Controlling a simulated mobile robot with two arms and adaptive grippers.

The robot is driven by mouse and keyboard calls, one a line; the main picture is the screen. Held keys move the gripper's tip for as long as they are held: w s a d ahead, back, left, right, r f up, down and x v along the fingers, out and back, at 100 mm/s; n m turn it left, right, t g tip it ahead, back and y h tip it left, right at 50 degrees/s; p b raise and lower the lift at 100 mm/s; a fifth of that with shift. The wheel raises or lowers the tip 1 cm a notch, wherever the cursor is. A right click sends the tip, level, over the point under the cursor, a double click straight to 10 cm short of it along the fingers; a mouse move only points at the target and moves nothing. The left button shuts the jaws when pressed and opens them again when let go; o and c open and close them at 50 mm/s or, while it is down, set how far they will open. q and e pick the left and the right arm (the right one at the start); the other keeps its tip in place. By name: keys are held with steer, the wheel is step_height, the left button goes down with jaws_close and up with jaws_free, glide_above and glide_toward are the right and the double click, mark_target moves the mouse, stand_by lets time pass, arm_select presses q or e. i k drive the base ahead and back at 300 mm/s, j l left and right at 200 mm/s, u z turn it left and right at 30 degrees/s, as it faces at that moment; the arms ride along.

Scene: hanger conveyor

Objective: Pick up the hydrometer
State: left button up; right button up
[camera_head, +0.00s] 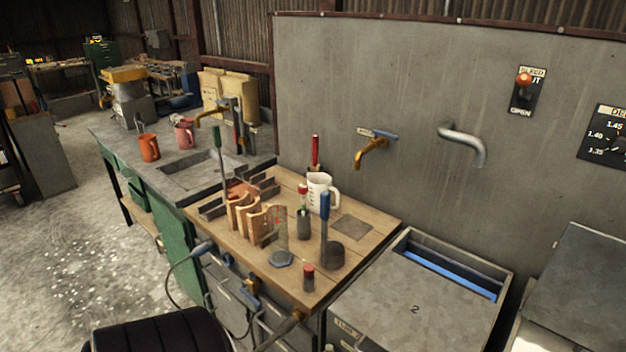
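A clear upright cylinder (281,238) with a hexagonal grey foot stands near the front of the wooden bench top. Small red marks show near its top, and I cannot tell whether they belong to a hydrometer in it. A thin item with a red and green top (303,199) stands in a dark holder behind the cylinder. I cannot tell for sure which item is the hydrometer. Neither of my grippers shows in the head view.
A metal cabinet marked 2 (400,295) stands right. Wall taps (372,150) are behind.

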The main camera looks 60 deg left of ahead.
mark_target(303, 189)
steer(key=u, duration=1.8)
steer(key=j+z, duration=0.3)
steer(key=z, duration=0.15)
steer(key=j+z, duration=0.3)
steer(key=z, duration=0.15)
